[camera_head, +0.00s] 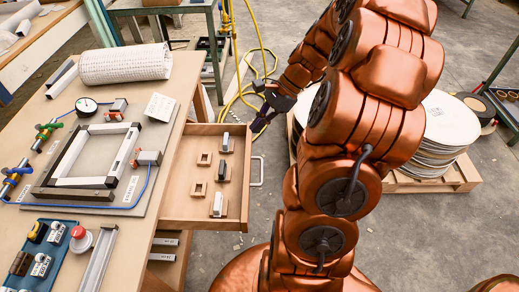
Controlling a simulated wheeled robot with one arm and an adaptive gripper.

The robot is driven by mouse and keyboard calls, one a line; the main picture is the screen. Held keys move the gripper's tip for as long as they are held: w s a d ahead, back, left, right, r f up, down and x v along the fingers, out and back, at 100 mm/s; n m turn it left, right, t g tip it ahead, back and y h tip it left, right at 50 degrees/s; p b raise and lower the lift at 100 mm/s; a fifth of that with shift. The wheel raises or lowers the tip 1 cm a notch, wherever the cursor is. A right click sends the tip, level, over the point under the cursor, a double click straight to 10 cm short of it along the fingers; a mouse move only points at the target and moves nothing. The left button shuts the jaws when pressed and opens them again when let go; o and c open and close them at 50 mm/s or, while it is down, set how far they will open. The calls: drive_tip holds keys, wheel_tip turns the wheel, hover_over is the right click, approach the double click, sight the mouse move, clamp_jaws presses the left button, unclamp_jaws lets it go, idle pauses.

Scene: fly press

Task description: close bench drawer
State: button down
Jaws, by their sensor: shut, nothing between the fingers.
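The bench drawer (196,214) is pulled out from the right side of the wooden bench (153,225). Its white handle (258,171) is on the drawer's right-hand front face. Inside the drawer are several small square wooden holders, some with light and dark pieces in them. My gripper (259,114) is dark and small in this view, above and beyond the drawer's far right corner, apart from the handle. Its fingers are partly hard to make out against the floor and yellow hose. It appears shut and empty.
The bench top carries a frame fixture (97,157), a dial gauge (86,106), a paper roll (126,63) and a blue tray (41,253). A yellow hose (243,92) lies beyond the drawer. Stacked discs (447,127) sit on a pallet at right.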

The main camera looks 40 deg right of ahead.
drive_tip(key=s+d+f+m+t+b, duration=0.1)
drive_tip(key=d+f+m+t+b, duration=0.2)
drive_tip(key=d, duration=0.4)
drive_tip(key=d+f+m+b, duration=0.1)
drive_tip(key=d+f+m, duration=0.3)
drive_tip(key=d+f, duration=0.25)
drive_tip(key=w+a+f, duration=0.6)
drive_tip(key=w+a, duration=0.1)
drive_tip(key=a, duration=0.1)
drive_tip(key=shift+a+p, duration=0.15)
drive_tip(key=shift+p, duration=0.3)
drive_tip(key=shift+a, duration=0.1)
